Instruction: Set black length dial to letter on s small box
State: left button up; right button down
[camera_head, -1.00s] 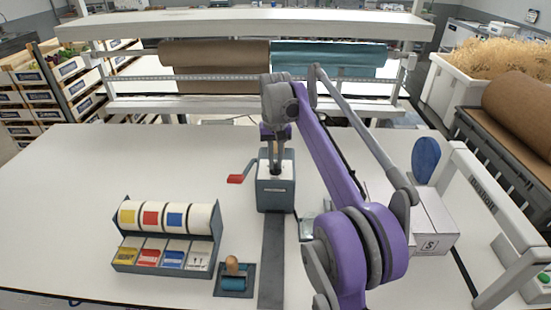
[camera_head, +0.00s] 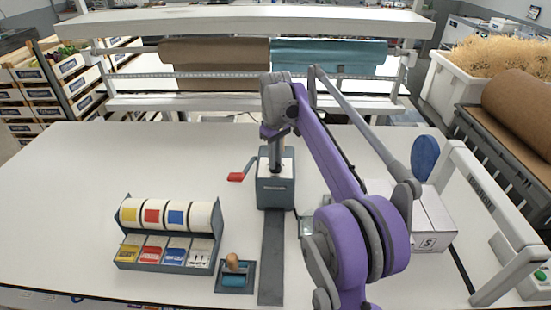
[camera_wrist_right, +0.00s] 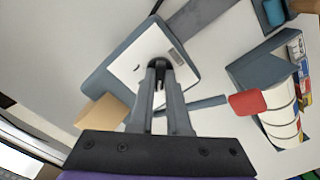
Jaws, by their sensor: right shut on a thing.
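A grey machine block (camera_head: 275,195) with a white top plate (camera_wrist_right: 135,62) stands at the table's middle, a red-handled crank (camera_head: 236,177) at its left. The black length dial (camera_wrist_right: 160,62) is on the white top, largely hidden by my fingers. My right gripper (camera_wrist_right: 158,75) points down, shut on the dial; it also shows in the head view (camera_head: 275,168). Dial letters are too small or hidden to read. The small white box marked S (camera_head: 436,226) sits at the right, partly behind my right arm. My left gripper is not in view.
A grey dispenser (camera_head: 165,265) with several coloured rolls stands front left. A wooden-knobbed roller with blue (camera_head: 234,281) lies on a dark pad beside a dark strip (camera_head: 272,258). A white frame (camera_head: 478,190) stands at the right. The left of the table is clear.

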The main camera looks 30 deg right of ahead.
dwell(0.5)
jog(key=c, duration=0.9)
grip_release()
jog(key=shift+r, duration=0.15)
notch_tip(320, 180, up, 11)
jog(key=shift+f, duration=0.2)
jog(key=shift+a, duration=0.1)
jog(key=s+a+f+m+t, duration=0.1)
jog(key=s+a+f+t, duration=0.3)
jog(key=s+a, duration=0.45)
jog(key=s+a+f, duration=0.2)
jog(key=s+f, duration=0.3)
jog(key=f, duration=0.1)
jog(key=s+a+f+m+t, duration=0.1)
jog(key=s+a+f, duration=0.1)
jog(key=s+f, duration=0.4)
jog(key=s+a+f+t, duration=0.1)
jog(key=s+a+f, duration=0.1)
jog(key=s+f, duration=0.3)
jog(key=shift+s+a+f+m, duration=0.1)
jog(key=shift+s+f+m, duration=0.05)
jog(key=shift+f, duration=0.45)
jog(key=shift+s+a+f+m, duration=0.1)
jog(key=shift+s+f+m, duration=0.05)
jog(key=shift+f, duration=0.4)
